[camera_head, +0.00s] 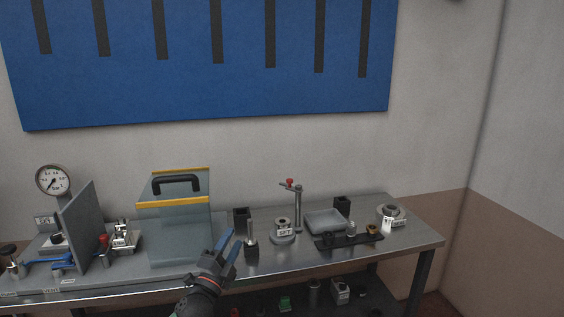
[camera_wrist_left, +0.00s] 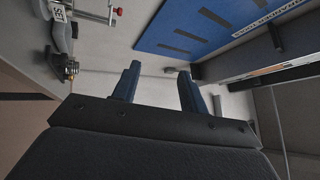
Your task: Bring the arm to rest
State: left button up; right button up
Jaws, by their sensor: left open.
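My left gripper (camera_head: 227,246) is in front of the metal workbench (camera_head: 180,277), close to its front edge, with its blue fingers pointing up. The left wrist view shows the two blue fingers of the left gripper (camera_wrist_left: 158,84) spread apart with nothing between them. The gripper is open and empty. My right gripper is not in view.
A clear guard with a black handle (camera_head: 176,181) stands left of the gripper. A dark block with a metal pin (camera_head: 251,246) is close on its right. Further right are a post stand (camera_head: 297,208), a grey tray (camera_head: 326,222) and a ring part (camera_head: 392,213). A gauge (camera_head: 53,180) stands far left.

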pick_arm(q)
jog(key=s+a+f+n+g+y, duration=0.45)
jog(key=s+f+n, duration=0.25)
jog(key=f, duration=0.3)
jog(key=s+a+f+n+g+y, duration=0.3)
jog(key=s+f+n+y, duration=0.3)
jog(key=f, duration=0.4)
jog(key=s+f+n+g+h, duration=0.1)
jog(key=s+f+n+g, duration=0.35)
jog(key=s, duration=0.95)
jog(key=s+f+n+g+h, duration=0.1)
jog(key=s+f+g, duration=0.5)
jog(key=s, duration=0.7)
jog(key=s+d+f, duration=0.1)
jog(key=d+f, duration=0.1)
jog(key=f, duration=0.6)
jog(key=s+d+f+g+h, duration=0.1)
jog(key=d+f, duration=0.2)
jog(key=f, duration=0.5)
jog(key=shift+s+d+f+g, duration=0.15)
jog(key=shift+s+f+g, duration=0.1)
jog(key=shift+g, duration=0.05)
